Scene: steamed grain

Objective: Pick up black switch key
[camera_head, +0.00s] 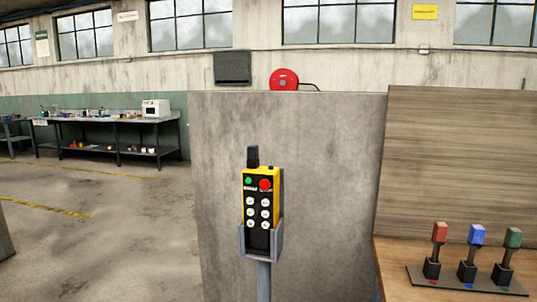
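A black key-like piece (253,157) stands upright at the top left of a yellow and black remote control (262,208). It looks like the black switch key, and its lower end meets the remote's top edge. The remote has a green button, a red button and several white buttons on its face. It sits upright in a grey holder (242,240) on a post (264,283). My gripper is not in view.
A concrete partition (330,170) stands behind the remote. Open floor (110,235) lies at left.

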